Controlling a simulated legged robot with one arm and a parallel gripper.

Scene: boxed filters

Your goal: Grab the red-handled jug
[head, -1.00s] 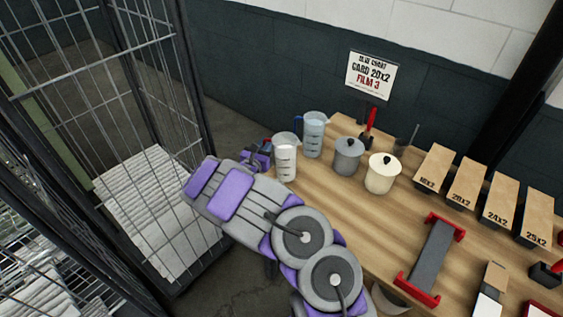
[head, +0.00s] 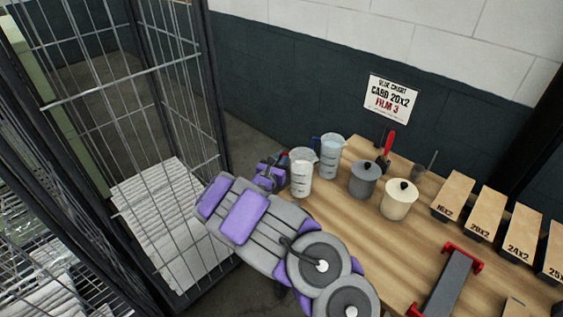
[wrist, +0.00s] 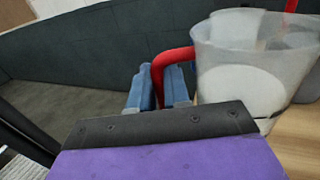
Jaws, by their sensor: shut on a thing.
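The red-handled jug (head: 301,174) is a clear measuring jug with white contents, at the left end of the wooden bench. In the wrist view the jug (wrist: 245,75) is on the right, and its red handle (wrist: 172,58) runs between the two blue fingers. My gripper (wrist: 160,88) is shut on that handle. In the head view my gripper (head: 272,174) is just left of the jug, partly hidden by my arm. The jug looks upright; I cannot tell whether its base touches the bench.
A second jug (head: 331,154) with bluish contents stands close behind. A grey lidded pot (head: 364,180) and a cream lidded pot (head: 398,200) are to the right. Boxes, including one marked 16x2 (head: 454,192), line the bench (head: 370,240). A wire cage (head: 214,100) stands left.

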